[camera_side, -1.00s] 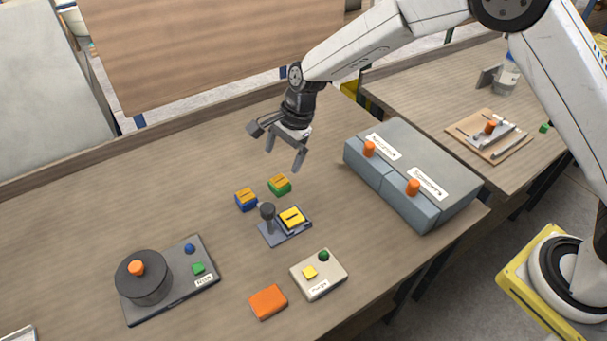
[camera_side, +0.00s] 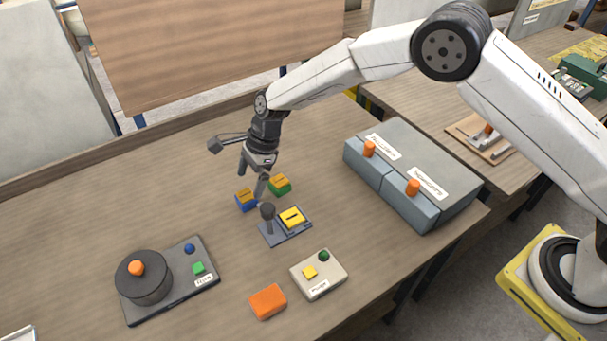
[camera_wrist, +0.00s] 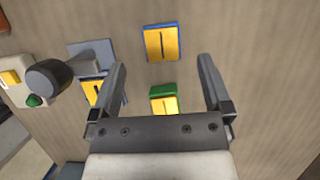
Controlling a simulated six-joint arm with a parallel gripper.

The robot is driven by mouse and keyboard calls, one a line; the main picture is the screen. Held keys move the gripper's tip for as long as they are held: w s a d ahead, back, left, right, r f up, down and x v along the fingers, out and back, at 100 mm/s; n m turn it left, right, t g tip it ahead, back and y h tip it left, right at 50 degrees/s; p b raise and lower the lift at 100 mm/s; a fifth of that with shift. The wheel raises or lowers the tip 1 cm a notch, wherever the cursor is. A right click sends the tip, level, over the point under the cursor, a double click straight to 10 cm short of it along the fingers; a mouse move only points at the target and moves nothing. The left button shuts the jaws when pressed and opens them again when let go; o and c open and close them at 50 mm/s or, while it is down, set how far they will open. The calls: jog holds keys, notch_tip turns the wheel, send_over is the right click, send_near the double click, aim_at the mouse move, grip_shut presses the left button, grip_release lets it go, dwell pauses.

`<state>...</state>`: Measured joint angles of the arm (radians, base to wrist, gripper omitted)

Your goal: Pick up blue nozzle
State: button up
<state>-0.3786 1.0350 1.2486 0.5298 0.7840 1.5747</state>
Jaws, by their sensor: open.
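The blue nozzle (camera_side: 246,202) is a small blue block with an orange-yellow top, lying on the table. In the wrist view the blue nozzle (camera_wrist: 162,43) lies just beyond and between my fingertips, with nothing gripping it. My gripper (camera_side: 251,187) is open and empty above the blue nozzle, pointing down. Its fingers also show in the wrist view (camera_wrist: 163,66). In the side view, one finger hides part of the gap between the blue nozzle and the green nozzle (camera_side: 280,186). The green nozzle also shows between my fingers in the wrist view (camera_wrist: 163,101).
A grey stand with a dark knob (camera_side: 268,211) holds a yellow-topped block (camera_side: 292,217) close to the blue nozzle. Grey drawers (camera_side: 440,203) stand at the right. A pale button box (camera_side: 320,287), an orange block (camera_side: 268,302) and a dark round device (camera_side: 143,283) lie nearer. The left table is clear.

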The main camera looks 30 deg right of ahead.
aim_at(246, 194)
jog(key=shift+x, duration=2.65)
jog(key=shift+d, duration=0.1)
jog(key=shift+w, duration=0.1)
grip_shut()
